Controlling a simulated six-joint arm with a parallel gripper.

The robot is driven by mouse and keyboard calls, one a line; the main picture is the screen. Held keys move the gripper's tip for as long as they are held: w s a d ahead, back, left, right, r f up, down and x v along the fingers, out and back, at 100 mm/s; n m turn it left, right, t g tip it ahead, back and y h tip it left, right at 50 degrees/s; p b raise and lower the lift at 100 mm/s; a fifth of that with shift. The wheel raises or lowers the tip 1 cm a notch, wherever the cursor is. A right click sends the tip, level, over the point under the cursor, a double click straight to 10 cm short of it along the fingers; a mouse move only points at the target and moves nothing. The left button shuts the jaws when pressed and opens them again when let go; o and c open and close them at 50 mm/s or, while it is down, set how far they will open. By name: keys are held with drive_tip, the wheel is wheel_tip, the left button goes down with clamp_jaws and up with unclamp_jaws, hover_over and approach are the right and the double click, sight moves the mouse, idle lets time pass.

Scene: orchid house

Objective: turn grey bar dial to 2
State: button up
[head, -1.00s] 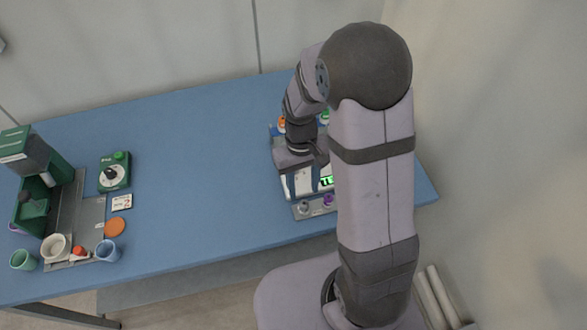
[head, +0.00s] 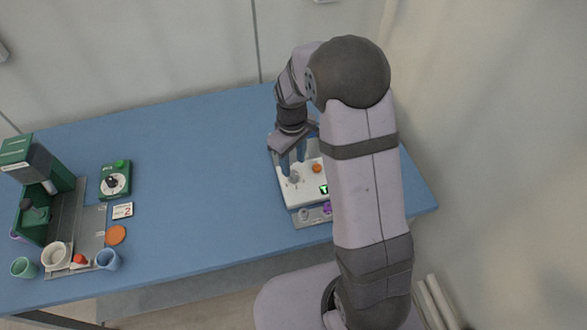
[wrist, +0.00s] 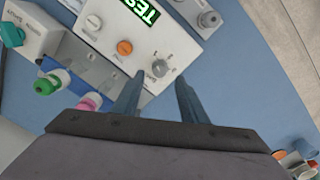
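The grey dial (wrist: 160,67) sits on the white box (wrist: 175,45), beside an orange knob (wrist: 125,48). In the head view the same dial (head: 294,178) is small, close to my fingertips on the white box (head: 297,196); its setting is too small to read. My gripper (head: 293,167) is open and empty above the box. In the wrist view its two fingers (wrist: 158,80) are spread, with the dial just beyond and between the tips, apparently not touched.
A green-capped tube (wrist: 46,84) and pink-capped tube (wrist: 88,103) stand beside the box. At left in the head view are a green box with a dial (head: 115,181), a card marked 2 (head: 122,211), cups and a green machine (head: 40,180). The table's middle is clear.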

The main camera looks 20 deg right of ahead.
sight(294, 174)
drive_tip(key=shift+f+p, duration=0.6)
drive_tip(key=shift+f, duration=1.85)
clamp_jaws()
